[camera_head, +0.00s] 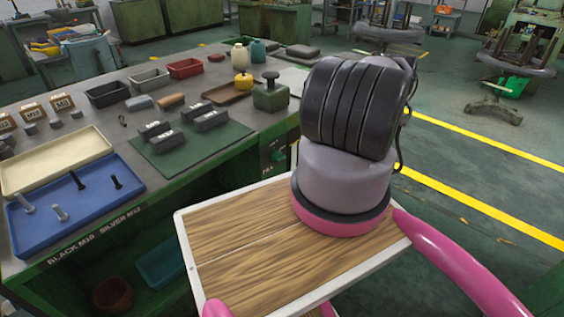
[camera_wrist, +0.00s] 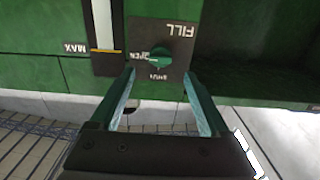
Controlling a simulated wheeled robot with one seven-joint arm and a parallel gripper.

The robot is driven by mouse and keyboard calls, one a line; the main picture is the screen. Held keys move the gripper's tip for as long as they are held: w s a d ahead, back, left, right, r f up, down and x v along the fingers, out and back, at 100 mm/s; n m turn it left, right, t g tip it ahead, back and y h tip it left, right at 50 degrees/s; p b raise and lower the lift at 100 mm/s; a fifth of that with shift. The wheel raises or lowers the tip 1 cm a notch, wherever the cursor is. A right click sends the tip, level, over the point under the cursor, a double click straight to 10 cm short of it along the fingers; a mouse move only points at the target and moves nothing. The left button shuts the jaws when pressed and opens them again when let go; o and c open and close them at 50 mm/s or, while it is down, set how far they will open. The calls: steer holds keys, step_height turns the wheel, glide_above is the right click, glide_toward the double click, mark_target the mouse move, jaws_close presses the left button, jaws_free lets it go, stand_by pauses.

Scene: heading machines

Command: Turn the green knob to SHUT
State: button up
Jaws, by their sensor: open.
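In the wrist view the green knob (camera_wrist: 159,58) sits on a dark panel (camera_wrist: 176,38) on the front of the green bench. The panel's lettering is upside down: FILL, OPEN at the knob's left and SHUT at the image-lower side. A pale mark on the knob seems to point left, toward OPEN. My gripper (camera_wrist: 160,80) is open and empty. Its two fingers reach toward the panel on either side of the knob in the picture; I see no contact and cannot tell the gap. In the head view my arm hides my gripper and part of the panel (camera_head: 272,160).
The bench top (camera_head: 105,75) holds a blue tray (camera_head: 75,205) of bolts, a green mat (camera_head: 190,145) with dark blocks, and several bins. Open floor (camera_head: 490,185) lies to the right.

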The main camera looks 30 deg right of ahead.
mark_target(278, 157)
steer(key=x, duration=0.8)
steer(key=shift+w, duration=0.35)
steer(key=shift+a, duration=0.1)
jaws_close()
